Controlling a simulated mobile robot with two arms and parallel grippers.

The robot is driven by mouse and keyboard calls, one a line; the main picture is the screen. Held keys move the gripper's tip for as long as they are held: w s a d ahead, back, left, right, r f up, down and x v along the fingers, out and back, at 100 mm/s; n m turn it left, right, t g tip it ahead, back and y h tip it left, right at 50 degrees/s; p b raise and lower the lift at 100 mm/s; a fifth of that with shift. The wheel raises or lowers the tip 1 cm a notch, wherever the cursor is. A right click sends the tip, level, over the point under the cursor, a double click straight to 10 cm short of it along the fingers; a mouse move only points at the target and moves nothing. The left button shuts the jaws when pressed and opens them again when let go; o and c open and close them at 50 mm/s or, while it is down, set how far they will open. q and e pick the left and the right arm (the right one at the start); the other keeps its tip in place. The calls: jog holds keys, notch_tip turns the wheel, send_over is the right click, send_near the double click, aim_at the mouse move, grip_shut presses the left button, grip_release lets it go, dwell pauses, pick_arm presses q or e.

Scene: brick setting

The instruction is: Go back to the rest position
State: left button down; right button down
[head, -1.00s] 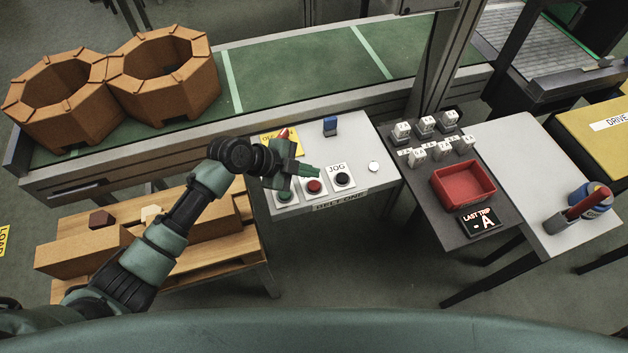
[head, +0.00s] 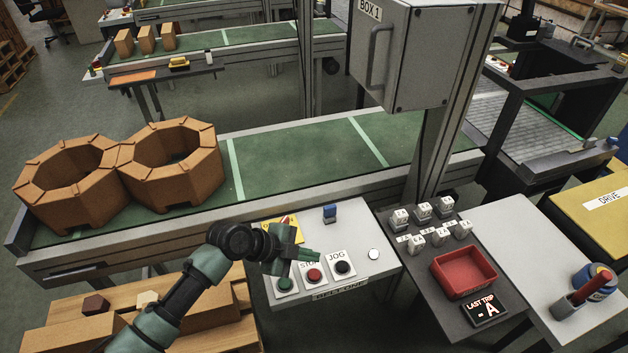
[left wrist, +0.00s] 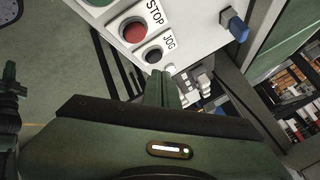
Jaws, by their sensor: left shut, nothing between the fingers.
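My left gripper (head: 306,256) is over the front left part of the white control panel (head: 362,222), close to the row of push buttons. Its fingers are shut with nothing between them, and they also show in the left wrist view (left wrist: 166,90). The panel carries a green button (head: 285,284), a red STOP button (head: 314,275) and a black JOG button (head: 342,267). Whether the fingers touch the panel I cannot tell. The STOP and JOG buttons show clear of the fingers in the left wrist view. My right gripper is not in view.
Behind the panel runs a green conveyor (head: 290,160) with two brown octagonal brick rings (head: 172,160). A grey BOX 1 cabinet (head: 425,55) hangs above it. To the right are a red tray (head: 464,272) and a LAST TRIP display (head: 484,311). A wooden pallet with bricks (head: 225,310) stands at front left.

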pick_arm(q)
jog(key=s+a+f+n+y, duration=0.2)
jog(key=s+a+n, duration=0.2)
jog(key=s+n, duration=0.6)
jog(key=s+a+r+n+y, duration=0.2)
jog(key=s+a+n+y, duration=0.4)
jog(key=s+a+n, duration=0.7)
jog(key=s+a+f+m+g+b, duration=0.1)
jog(key=s+f+m, duration=0.1)
jog(key=f, duration=1.2)
jog(key=s+a+f+m+g+b, duration=0.1)
jog(key=s+a+f, duration=0.15)
jog(key=f, duration=1.15)
jog(key=s+a+f+b, duration=0.2)
jog(key=s+f, duration=1.5)
jog(key=f, duration=0.1)
jog(key=shift+s+f+g, duration=0.2)
jog(key=shift+g, duration=0.2)
